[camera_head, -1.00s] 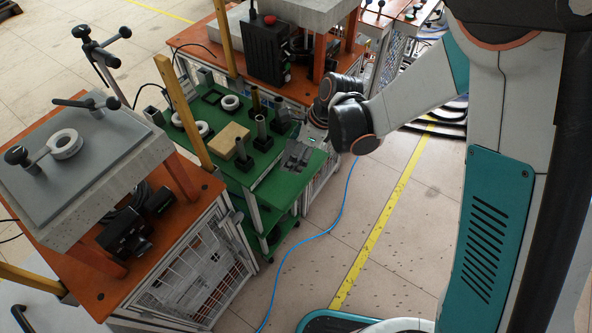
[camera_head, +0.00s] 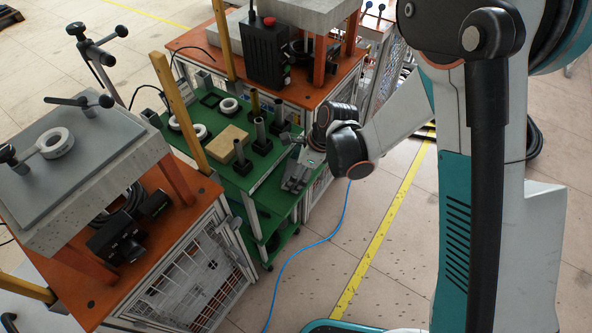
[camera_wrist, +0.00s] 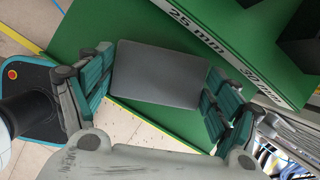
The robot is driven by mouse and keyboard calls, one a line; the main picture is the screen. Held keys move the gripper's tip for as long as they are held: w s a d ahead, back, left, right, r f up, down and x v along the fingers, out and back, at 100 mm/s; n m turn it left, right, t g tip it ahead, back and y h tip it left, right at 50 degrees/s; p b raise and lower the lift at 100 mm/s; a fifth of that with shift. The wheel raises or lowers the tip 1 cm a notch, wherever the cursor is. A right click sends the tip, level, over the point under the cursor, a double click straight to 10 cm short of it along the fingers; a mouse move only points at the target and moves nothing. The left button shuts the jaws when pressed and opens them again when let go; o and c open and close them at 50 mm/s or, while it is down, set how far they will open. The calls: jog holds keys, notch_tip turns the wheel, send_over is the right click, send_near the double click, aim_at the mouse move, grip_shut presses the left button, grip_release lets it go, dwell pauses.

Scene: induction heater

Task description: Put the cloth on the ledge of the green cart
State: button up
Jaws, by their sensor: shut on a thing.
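In the head view my gripper (camera_head: 296,177) is at the right front edge of the green cart (camera_head: 238,180). The cloth is hard to tell apart from the fingers there.
A wooden block (camera_head: 228,142), dark posts (camera_head: 262,137) and pale rings (camera_head: 229,105) stand on the cart top. Orange-topped machine tables flank it, left (camera_head: 88,283) and behind (camera_head: 196,40). A blue cable (camera_head: 303,243) crosses the floor. Open floor lies right of the cart.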

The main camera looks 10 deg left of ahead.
jog(key=o, duration=1)
jog(key=shift+c, duration=0.2)
jog(key=p+v, duration=0.4)
jog(key=v, duration=0.8)
jog(key=shift+r, duration=0.1)
